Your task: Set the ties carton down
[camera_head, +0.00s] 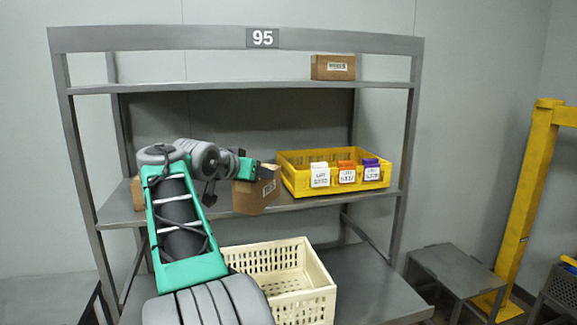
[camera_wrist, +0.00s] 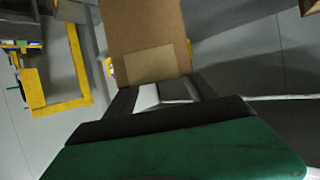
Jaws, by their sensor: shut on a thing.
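The carton (camera_wrist: 146,40) also fills the upper middle of the wrist view, between the fingers of my gripper (camera_wrist: 165,95). I cannot tell whether the carton's underside touches the middle shelf (camera_head: 225,207).
A yellow crate (camera_head: 300,185) with several white, orange and purple labelled items stands on the middle shelf at right. Another brown carton (camera_head: 333,67) sits on the top shelf. A cream crate (camera_head: 318,296) is below. Part of a brown box (camera_head: 137,192) shows behind my arm.

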